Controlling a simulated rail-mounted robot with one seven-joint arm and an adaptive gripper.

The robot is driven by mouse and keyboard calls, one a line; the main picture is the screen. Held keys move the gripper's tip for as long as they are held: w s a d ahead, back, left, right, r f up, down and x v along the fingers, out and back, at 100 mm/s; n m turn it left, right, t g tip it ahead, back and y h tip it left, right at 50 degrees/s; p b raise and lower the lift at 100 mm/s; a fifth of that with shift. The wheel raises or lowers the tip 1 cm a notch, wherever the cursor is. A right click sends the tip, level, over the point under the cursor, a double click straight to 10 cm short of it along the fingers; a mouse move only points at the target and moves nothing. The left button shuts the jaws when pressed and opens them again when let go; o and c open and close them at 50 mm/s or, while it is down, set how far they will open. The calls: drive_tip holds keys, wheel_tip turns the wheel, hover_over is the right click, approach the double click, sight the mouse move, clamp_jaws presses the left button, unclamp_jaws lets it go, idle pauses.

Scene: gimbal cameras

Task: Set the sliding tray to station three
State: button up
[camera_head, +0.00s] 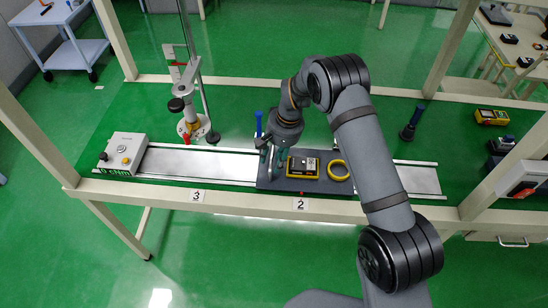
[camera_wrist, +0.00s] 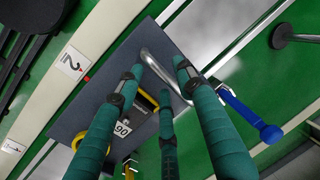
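The sliding tray (camera_head: 330,187) is a dark grey plate on the rail, its front edge beside the label 2 (camera_head: 301,204). A small red mark (camera_head: 301,195) sits at that edge, in line with the 2. Label 3 (camera_head: 197,196) is farther left. The tray carries a yellow-and-black meter (camera_head: 303,167), a yellow ring (camera_head: 339,170) and a metal bar handle (camera_wrist: 160,72). My gripper (camera_head: 271,153) is low over the tray's left end. In the wrist view its green fingers (camera_wrist: 160,75) are spread around the handle; contact is unclear. A blue-handled lever (camera_wrist: 250,115) stands beside them.
The silver rail (camera_head: 200,164) is bare left of the tray, up to a grey control box (camera_head: 126,153). A clamp stand (camera_head: 190,125) rises behind the rail's left part. A dark upright post (camera_head: 411,122) stands behind it at right.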

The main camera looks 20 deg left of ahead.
drive_tip(key=shift+c, duration=0.9)
drive_tip(key=c, duration=0.7)
clamp_jaws()
